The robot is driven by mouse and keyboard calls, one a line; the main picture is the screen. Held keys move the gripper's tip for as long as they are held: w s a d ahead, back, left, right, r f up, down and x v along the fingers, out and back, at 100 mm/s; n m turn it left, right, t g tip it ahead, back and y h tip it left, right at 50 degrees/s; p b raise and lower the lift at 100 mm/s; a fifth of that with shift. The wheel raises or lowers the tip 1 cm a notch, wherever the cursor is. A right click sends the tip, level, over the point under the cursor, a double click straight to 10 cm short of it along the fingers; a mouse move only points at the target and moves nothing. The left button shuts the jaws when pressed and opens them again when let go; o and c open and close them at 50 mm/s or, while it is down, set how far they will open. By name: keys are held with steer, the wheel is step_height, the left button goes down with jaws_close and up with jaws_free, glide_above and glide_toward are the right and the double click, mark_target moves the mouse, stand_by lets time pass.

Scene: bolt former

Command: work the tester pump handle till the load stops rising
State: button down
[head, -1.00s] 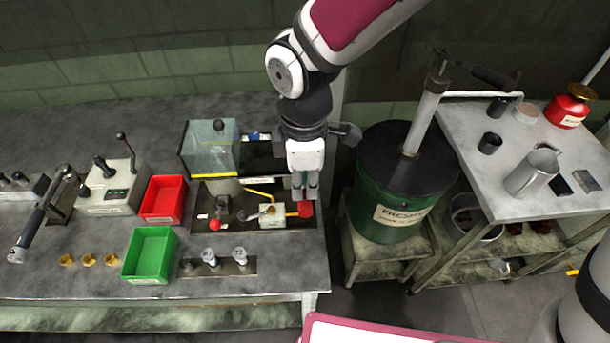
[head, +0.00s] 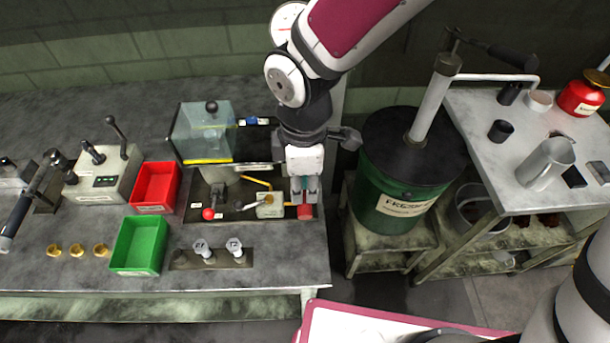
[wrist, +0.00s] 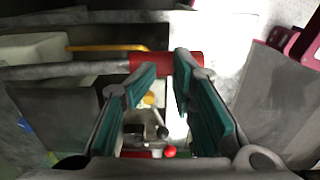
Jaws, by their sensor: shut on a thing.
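The tester pump (head: 268,207) sits on a dark plate at the bench's right end, a small pale block with a yellow pipe behind it. Its handle ends in a red grip (head: 305,212). My gripper (head: 305,196) points down and is shut on this red grip. In the wrist view the red grip (wrist: 165,62) lies across between my green-padded fingers (wrist: 163,85), with a grey rod running left from it. A white round dial (head: 287,18) stands at the top, partly hidden by my arm; its reading is not legible.
A clear box guard (head: 205,135) and a red ball knob (head: 208,214) are left of the pump. Red (head: 155,187) and green (head: 138,245) bins stand further left. A green drum (head: 385,208) stands right of the bench, close to my arm.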

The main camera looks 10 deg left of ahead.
step_height(320, 180, up, 11)
steer(key=p, duration=0.8)
steer(key=shift+r, duration=0.1)
stand_by(0.9)
